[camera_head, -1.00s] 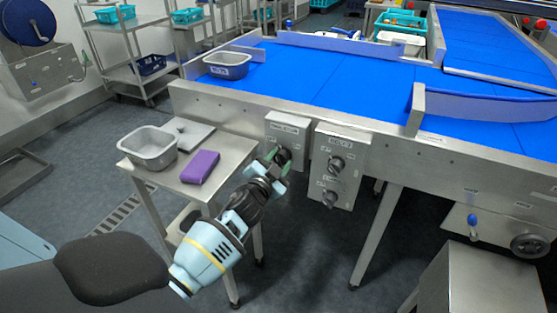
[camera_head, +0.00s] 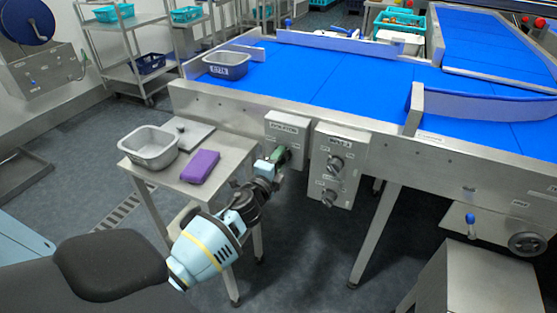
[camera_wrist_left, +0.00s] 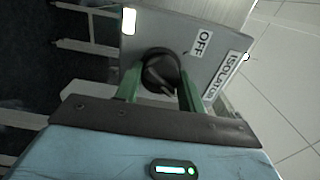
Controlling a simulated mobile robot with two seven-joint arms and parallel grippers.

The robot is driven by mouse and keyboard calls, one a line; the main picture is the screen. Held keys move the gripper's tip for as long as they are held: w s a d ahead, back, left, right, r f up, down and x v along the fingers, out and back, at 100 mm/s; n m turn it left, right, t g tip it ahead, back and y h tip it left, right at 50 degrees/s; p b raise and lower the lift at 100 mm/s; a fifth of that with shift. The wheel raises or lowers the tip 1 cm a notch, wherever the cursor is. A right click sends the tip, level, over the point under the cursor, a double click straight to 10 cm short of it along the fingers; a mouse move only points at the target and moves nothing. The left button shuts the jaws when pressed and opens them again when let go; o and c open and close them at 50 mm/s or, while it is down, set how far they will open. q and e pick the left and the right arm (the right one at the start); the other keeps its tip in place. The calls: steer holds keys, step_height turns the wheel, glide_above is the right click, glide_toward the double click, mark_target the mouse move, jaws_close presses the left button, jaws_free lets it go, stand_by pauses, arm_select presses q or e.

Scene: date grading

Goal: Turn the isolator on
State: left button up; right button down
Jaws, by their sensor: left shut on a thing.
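The isolator (camera_head: 287,127) is a small grey box on the side of the conveyor frame. In the left wrist view its panel (camera_wrist_left: 190,30) carries the labels "OFF" and "ISOLATOR" and a round black knob (camera_wrist_left: 160,70). My left gripper (camera_head: 277,157) is at the front of the box; its green fingers (camera_wrist_left: 157,88) stand on either side of the knob and are shut on it. In the head view the gripper hides most of the knob. My right gripper is not in view.
A larger grey box (camera_head: 337,150) with two black knobs is just right of the isolator. The blue conveyor belt (camera_head: 350,85) runs above.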

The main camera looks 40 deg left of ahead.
arm_select(q)
steer(key=shift+m, duration=1)
steer(key=o, duration=1)
